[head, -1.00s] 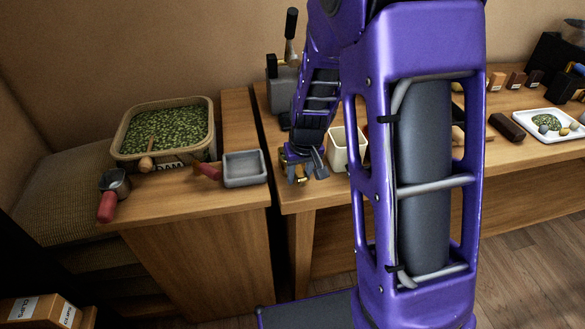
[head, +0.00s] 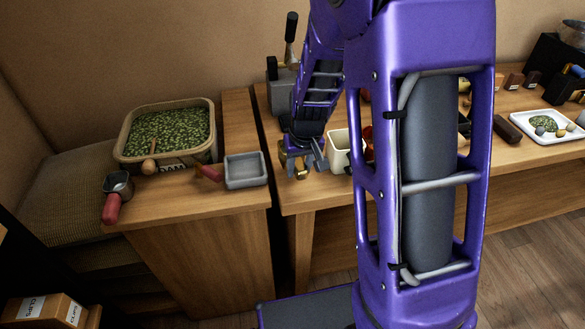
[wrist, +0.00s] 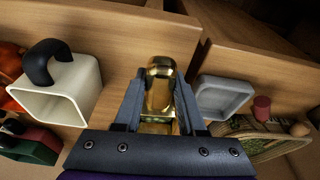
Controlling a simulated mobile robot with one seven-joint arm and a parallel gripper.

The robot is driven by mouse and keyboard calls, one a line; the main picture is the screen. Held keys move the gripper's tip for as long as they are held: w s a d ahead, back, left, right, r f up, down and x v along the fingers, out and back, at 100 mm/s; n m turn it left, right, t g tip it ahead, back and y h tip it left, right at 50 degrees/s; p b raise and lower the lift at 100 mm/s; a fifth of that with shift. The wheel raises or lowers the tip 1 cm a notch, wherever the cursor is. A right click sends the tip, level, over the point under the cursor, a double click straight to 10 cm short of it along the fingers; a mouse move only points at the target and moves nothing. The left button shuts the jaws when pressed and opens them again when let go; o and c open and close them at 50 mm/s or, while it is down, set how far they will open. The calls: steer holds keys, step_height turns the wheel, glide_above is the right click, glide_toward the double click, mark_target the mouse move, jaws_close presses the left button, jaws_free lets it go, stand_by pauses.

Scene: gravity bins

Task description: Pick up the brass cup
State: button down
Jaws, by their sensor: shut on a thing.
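The brass cup (wrist: 158,92) is shiny and gold. In the wrist view it sits between the two grey fingers of my gripper (wrist: 159,88), which is shut on it. In the head view my gripper (head: 301,163) is at the front left of the right-hand wooden table, with a bit of the brass cup (head: 300,173) showing below the fingers. My fingers hide much of the cup there. I cannot tell whether its base touches the table.
A cream square container (head: 339,152) stands close right of my gripper; its black handle shows in the wrist view. A grey tray (head: 245,170) is to the left, across a gap between tables. A bin of green pellets (head: 214,150) and a red-handled scoop (head: 112,206) lie farther left.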

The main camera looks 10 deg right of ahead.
mark_target(299, 162)
steer(key=shift+w+p+v, duration=0.2)
steer(key=shift+p+v, duration=0.35)
steer(key=shift+v, duration=0.3)
steer(key=shift+w+p+v, duration=0.2)
steer(key=shift+p+v, duration=0.35)
steer(key=shift+v, duration=0.3)
steer(key=shift+r, duration=0.1)
